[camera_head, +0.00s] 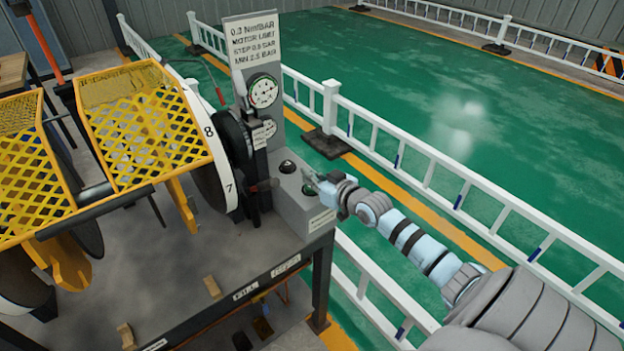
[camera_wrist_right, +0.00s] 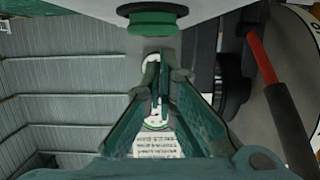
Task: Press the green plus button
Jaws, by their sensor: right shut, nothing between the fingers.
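The green button (camera_head: 309,189) sits on the sloped top of a grey control box (camera_head: 298,212), right of a black button (camera_head: 288,167). Its plus mark is too small to make out. In the right wrist view the green button (camera_wrist_right: 152,24) shows at the top, with a dark collar. My right gripper (camera_head: 316,181) is at the box's right side, close to the green button. In the wrist view its fingers (camera_wrist_right: 155,72) are shut and empty, and they appear below the button with a visible gap between. My left gripper is not in view.
A white fence (camera_head: 420,150) runs behind my right arm.

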